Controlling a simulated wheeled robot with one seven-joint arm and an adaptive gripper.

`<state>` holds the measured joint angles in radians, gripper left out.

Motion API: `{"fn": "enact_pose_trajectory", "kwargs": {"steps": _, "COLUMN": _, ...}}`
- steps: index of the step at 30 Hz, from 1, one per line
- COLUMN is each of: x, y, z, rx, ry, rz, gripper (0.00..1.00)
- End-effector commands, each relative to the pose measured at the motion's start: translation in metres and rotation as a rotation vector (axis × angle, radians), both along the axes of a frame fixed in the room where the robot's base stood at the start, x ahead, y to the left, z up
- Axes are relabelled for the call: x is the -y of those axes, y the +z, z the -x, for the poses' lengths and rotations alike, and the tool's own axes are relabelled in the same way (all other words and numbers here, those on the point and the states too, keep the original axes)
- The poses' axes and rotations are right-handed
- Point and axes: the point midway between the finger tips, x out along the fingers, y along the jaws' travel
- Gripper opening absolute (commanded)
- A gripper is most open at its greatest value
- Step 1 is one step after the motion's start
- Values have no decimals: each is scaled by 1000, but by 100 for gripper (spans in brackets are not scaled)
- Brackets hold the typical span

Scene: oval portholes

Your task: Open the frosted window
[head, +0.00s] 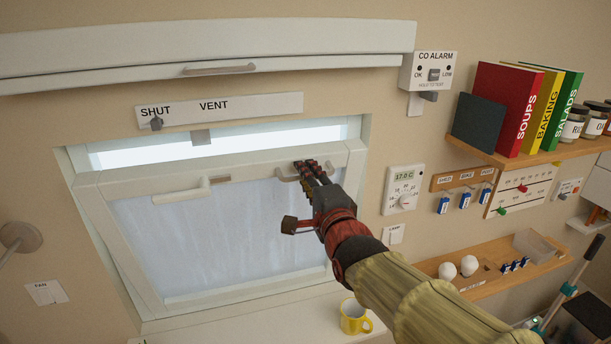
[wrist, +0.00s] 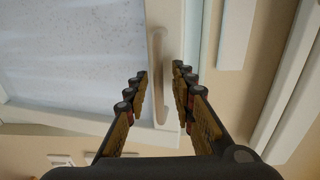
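The frosted window (head: 215,235) fills the middle of the head view. Its sash leans inward at the top, and a bright gap shows above its top rail. A pale bar handle (head: 288,178) sits near the right end of that rail, partly hidden by my gripper (head: 308,172). Another pale handle (head: 182,193) is on the left part of the rail. In the wrist view the frosted pane (wrist: 75,50) is at the left, and the curved handle (wrist: 158,75) runs between my two fingers. The fingers are apart on either side of it, with gaps visible.
A SHUT/VENT plate (head: 225,108) above the window has its small knob under SHUT. A yellow mug (head: 354,317) stands on the sill below my arm. Shelves with books (head: 505,110) and small items are at the right. A grey round fixture (head: 20,237) is at the left.

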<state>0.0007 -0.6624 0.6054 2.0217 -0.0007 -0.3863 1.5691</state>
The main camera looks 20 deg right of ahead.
Motion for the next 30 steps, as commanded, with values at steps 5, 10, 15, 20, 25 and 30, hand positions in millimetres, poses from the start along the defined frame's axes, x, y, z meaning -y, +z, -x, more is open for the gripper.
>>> {"fn": "enact_pose_trajectory", "kwargs": {"steps": 5, "x": 0, "y": 1, "z": 31, "rx": 2, "ry": 0, "rz": 0, "gripper": 25}}
{"fn": "enact_pose_trajectory", "kwargs": {"steps": 10, "x": 0, "y": 1, "z": 63, "rx": 2, "ry": 0, "rz": 0, "gripper": 25}}
{"fn": "enact_pose_trajectory", "kwargs": {"steps": 15, "x": 0, "y": 1, "z": 89, "rx": 2, "ry": 0, "rz": 0, "gripper": 25}}
{"fn": "enact_pose_trajectory", "kwargs": {"steps": 20, "x": 0, "y": 0, "z": 103, "rx": 0, "ry": 0, "rz": 0, "gripper": 25}}
{"fn": "enact_pose_trajectory", "kwargs": {"steps": 25, "x": 0, "y": 0, "z": 109, "rx": -2, "ry": 0, "rz": 0, "gripper": 25}}
{"fn": "enact_pose_trajectory", "kwargs": {"steps": 30, "x": 0, "y": 0, "z": 109, "rx": -2, "ry": 0, "rz": 0, "gripper": 25}}
